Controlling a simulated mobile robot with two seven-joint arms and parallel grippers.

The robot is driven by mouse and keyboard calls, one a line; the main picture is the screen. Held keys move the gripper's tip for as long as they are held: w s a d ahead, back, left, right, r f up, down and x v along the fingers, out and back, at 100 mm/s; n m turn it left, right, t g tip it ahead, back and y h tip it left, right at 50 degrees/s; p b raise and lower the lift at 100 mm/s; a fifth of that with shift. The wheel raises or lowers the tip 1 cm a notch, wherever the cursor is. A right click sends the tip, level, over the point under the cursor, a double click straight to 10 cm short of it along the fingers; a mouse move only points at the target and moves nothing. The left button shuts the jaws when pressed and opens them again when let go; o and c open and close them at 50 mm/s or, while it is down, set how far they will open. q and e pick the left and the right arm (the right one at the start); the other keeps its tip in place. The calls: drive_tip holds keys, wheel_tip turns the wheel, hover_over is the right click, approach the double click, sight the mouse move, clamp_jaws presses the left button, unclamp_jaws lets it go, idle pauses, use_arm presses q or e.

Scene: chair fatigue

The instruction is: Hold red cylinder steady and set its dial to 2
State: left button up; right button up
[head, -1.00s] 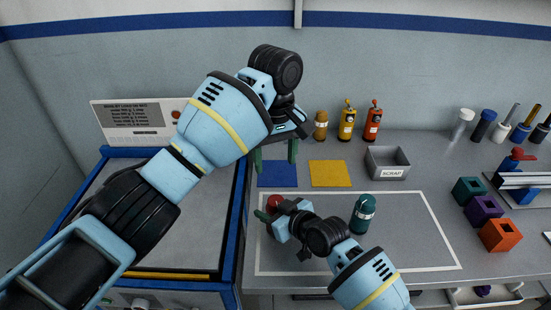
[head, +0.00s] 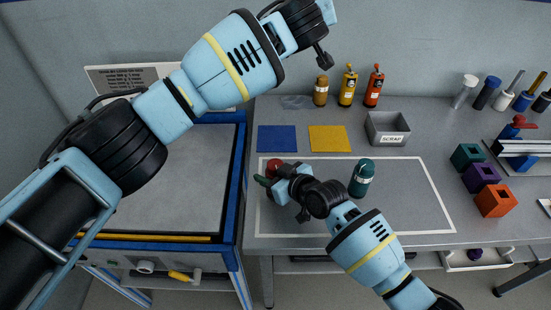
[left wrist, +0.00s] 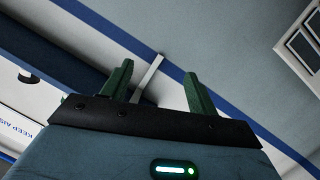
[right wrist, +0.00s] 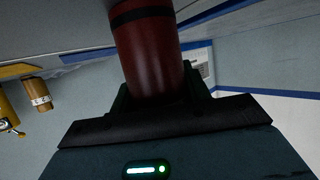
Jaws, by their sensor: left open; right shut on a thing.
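The red cylinder (head: 274,166) stands on the bench at the left end of the white-outlined area, mostly hidden by my right gripper (head: 266,179). In the right wrist view the red cylinder (right wrist: 150,50), with a dark band, rises between the fingers of my right gripper (right wrist: 158,100), which is shut on it. Its dial cannot be made out. My left gripper (left wrist: 160,88) is open and empty in the left wrist view, with wall behind it. In the head view the left arm reaches up past the top edge, and its fingers are out of frame.
A teal cylinder (head: 362,178) stands right of my right gripper. Behind are blue (head: 277,138) and yellow (head: 329,138) mats, a scrap bin (head: 388,141) and several bottles. Teal, purple and orange blocks (head: 496,201) sit at the right.

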use_arm(q)
drive_tip(key=s+d+r+m+g+h, duration=0.1)
drive_tip(key=s+d+r+m+h, duration=0.25)
drive_tip(key=d+m+h, duration=0.3)
drive_tip(key=s+d+r+m+h, duration=0.2)
drive_tip(key=d+r+m+h, duration=0.25)
drive_tip(key=m+h, duration=0.2)
drive_tip(key=s+d+f+m+g+h, duration=0.1)
drive_tip(key=s+d+f+m+g, duration=0.35)
drive_tip(key=m+g, duration=0.3)
drive_tip(key=m+g+y, duration=0.6)
drive_tip(key=m+y, duration=0.2)
drive_tip(key=y, duration=0.9)
approach(276, 164)
drive_tip(key=f, duration=0.8)
drive_tip(key=shift+w+a+f, duration=0.15)
drive_tip(key=shift+a+f, duration=0.05)
drive_tip(key=shift+f, duration=0.1)
